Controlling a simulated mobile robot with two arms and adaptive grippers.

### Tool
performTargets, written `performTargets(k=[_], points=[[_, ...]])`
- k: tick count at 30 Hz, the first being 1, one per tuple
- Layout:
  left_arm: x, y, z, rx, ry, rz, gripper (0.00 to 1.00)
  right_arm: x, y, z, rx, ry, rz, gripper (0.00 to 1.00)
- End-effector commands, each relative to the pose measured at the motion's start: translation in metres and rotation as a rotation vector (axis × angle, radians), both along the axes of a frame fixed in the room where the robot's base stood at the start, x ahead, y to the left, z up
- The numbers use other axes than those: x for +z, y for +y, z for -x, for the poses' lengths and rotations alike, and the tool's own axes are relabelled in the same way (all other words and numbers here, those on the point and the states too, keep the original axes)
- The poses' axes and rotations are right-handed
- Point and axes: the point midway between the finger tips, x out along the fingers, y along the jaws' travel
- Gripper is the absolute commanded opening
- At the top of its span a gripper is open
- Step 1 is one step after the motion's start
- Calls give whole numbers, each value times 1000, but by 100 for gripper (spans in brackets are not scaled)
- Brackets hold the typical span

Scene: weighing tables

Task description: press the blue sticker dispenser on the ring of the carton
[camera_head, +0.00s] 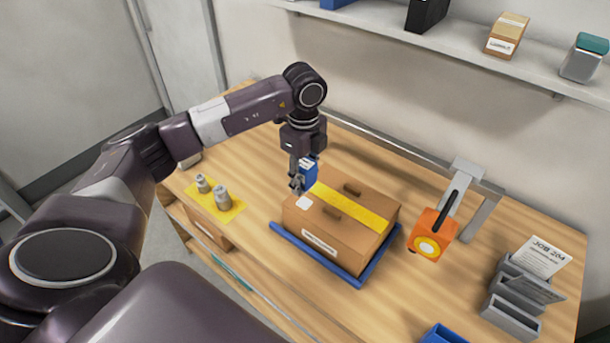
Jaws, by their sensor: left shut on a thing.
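My left gripper (297,180) comes down from above and is shut on the blue sticker dispenser (309,172). The dispenser is over the far left part of the brown carton (365,232); I cannot tell whether it touches the top. The carton has a yellow tape band, dark handle slots and a white label on its front. A small white patch (304,202) lies on its top near the left corner, just below the gripper. I cannot make out a ring there. The carton sits on a blue-edged platform (315,257). My right gripper is not in view.
Two grey weights (222,197) stand on a yellow mat (237,210) to the left. Grey trays with papers (512,316) are at the right. A wall shelf (462,50) holds boxes.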

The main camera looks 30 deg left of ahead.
Motion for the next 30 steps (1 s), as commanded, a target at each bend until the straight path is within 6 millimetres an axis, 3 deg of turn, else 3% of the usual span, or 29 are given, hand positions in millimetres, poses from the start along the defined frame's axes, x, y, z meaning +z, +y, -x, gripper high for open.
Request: performTargets(k=[15,30], points=[[-46,0,0,0,-1,0,16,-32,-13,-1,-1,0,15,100],[-50,0,0,0,-1,0,16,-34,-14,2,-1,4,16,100]])
